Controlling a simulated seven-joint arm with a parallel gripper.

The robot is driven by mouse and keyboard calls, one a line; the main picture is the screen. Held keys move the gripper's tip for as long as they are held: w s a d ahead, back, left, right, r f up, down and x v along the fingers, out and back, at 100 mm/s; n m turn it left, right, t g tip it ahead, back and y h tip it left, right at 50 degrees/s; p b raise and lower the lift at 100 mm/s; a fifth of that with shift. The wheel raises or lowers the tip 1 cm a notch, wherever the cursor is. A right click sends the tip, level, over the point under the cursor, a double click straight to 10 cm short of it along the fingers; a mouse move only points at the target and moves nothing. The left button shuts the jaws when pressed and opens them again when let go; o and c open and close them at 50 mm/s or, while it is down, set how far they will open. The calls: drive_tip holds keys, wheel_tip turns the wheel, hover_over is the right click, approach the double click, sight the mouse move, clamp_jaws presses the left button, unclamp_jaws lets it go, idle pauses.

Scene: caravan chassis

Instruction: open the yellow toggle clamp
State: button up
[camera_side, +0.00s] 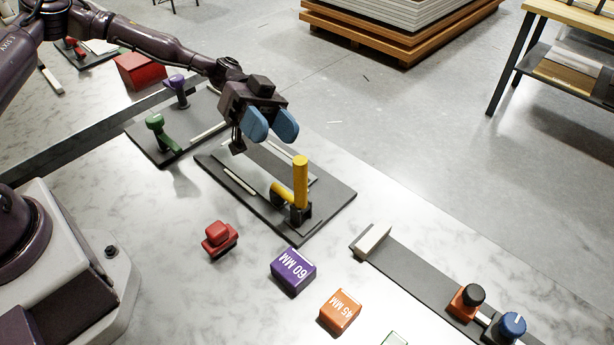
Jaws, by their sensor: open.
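The yellow toggle clamp (301,183) stands on a dark base plate (329,208) in the middle of the side view. Its thick yellow handle points straight up, and a shorter yellow part (281,194) reaches out low to the left. The clamp's foot is a small black block. My gripper (271,128) is open, with blue fingertips, above the far part of the plate. It is up and left of the yellow handle in the picture and apart from it. Nothing shows between the fingers.
A green clamp (158,132) and a purple clamp (178,90) stand on another plate behind left. A red knobbed block (219,239), a purple block (293,269) and an orange block (340,310) lie in front. A dark rail (420,272) with knobs lies right.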

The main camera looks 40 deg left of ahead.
wheel_tip(320, 180, down, 7)
drive_tip(key=w+m, duration=0.2)
drive_tip(key=m, duration=0.3)
drive_tip(key=x, duration=0.7)
drive_tip(key=shift+r+t+h, duration=0.3)
drive_tip(key=shift+r, duration=0.2)
drive_tip(key=shift+s+d, duration=0.15)
clamp_jaws()
